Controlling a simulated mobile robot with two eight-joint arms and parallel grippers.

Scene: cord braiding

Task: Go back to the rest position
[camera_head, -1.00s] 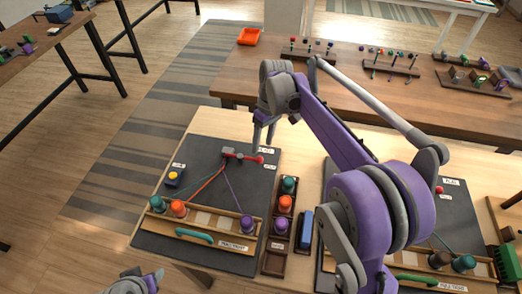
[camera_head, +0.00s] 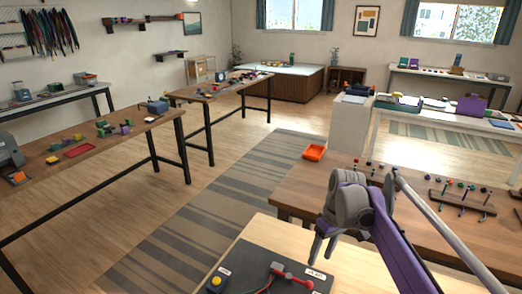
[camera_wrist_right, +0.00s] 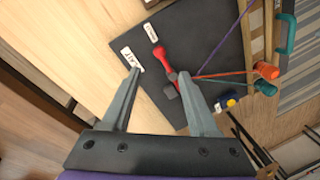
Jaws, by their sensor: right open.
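My right gripper (camera_head: 322,248) is open and empty, above the far edge of the dark braiding board (camera_head: 247,262) in the head view. In the right wrist view its two spread fingers (camera_wrist_right: 159,76) overlap the board (camera_wrist_right: 205,42) and its clamp in the picture; no contact can be made out. The clamp with a red lever (camera_head: 296,280) is at the bottom edge of the head view and also shows in the wrist view (camera_wrist_right: 162,56). Purple, red and green cords run from it towards an orange spool (camera_wrist_right: 266,70) and a teal spool (camera_wrist_right: 265,88). My left gripper is out of view.
A blue box with a yellow button (camera_head: 216,282) sits on the board. More tables stand at the left and back. Striped rugs cover parts of the open floor.

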